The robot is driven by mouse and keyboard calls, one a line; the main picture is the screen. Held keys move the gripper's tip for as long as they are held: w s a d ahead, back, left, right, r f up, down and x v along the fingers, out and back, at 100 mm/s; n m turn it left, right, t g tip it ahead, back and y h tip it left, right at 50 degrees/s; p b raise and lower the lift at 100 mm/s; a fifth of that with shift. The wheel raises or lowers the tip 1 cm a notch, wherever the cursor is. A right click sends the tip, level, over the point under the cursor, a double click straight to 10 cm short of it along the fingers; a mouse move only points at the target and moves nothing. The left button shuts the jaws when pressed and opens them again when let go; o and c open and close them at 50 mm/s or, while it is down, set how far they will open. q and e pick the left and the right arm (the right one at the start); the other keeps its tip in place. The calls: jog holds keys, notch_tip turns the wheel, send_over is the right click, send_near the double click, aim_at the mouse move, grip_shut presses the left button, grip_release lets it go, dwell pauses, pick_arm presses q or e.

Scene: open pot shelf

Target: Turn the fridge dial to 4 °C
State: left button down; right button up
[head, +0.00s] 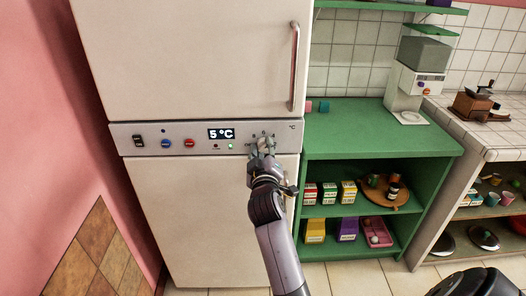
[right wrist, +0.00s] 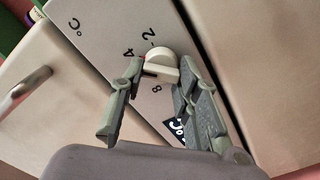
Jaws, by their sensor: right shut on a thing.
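The white fridge (head: 200,220) has a grey control panel (head: 185,138) between its two doors. The display (head: 221,133) on the panel reads 5 °C. My right gripper (head: 262,147) is at the right part of the panel and covers most of the dial in the head view. In the right wrist view, the pale dial (right wrist: 160,62) sits between the two fingers, and the gripper is shut on it. The scale marks 2, 4 and 8 and a °C sign show around the dial.
The panel also has a black switch (head: 138,141), blue and red buttons and small lights. A long door handle (head: 294,66) rises above the gripper. A green shelf (head: 375,130) with boxes and a round board stands to the right. A pink wall is close on the left.

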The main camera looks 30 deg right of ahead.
aim_at(263, 111)
jog(key=shift+f+m, duration=0.15)
jog(key=shift+m, duration=0.35)
jog(key=o, duration=1.2)
jog(key=shift+c, duration=0.2)
jog(key=shift+r, duration=0.25)
notch_tip(263, 111, up, 10)
jog(key=shift+f, duration=0.15)
